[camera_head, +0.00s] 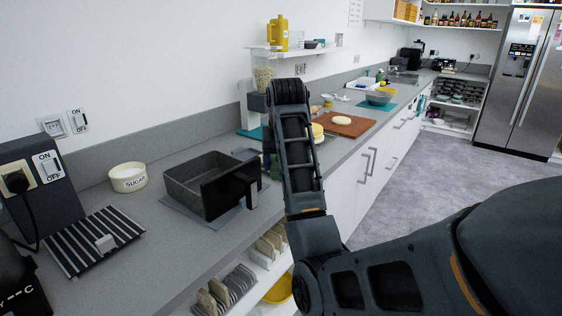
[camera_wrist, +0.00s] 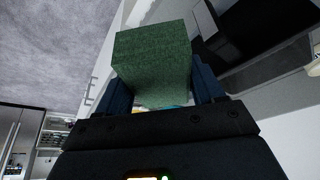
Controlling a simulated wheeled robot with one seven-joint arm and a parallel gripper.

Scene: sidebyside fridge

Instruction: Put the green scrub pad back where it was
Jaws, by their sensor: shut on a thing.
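The green scrub pad (camera_wrist: 153,62) is a thick green block in the wrist view. My gripper (camera_wrist: 160,86) is shut on it, with a dark blue finger on each side of the pad. In the head view my arm hides most of the gripper. A small patch of green shows beside the arm, just right of the grey basin, but I cannot tell if it is the pad. The spot where the pad was before cannot be made out.
A grey basin (camera_head: 190,178) with a black panel at its front stands on the grey counter (camera_head: 165,232). A sugar bowl (camera_head: 128,178) stands to its left. A wooden board (camera_head: 345,124) and a grey bowl (camera_head: 379,97) lie farther along. Racks with slices fill a shelf below.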

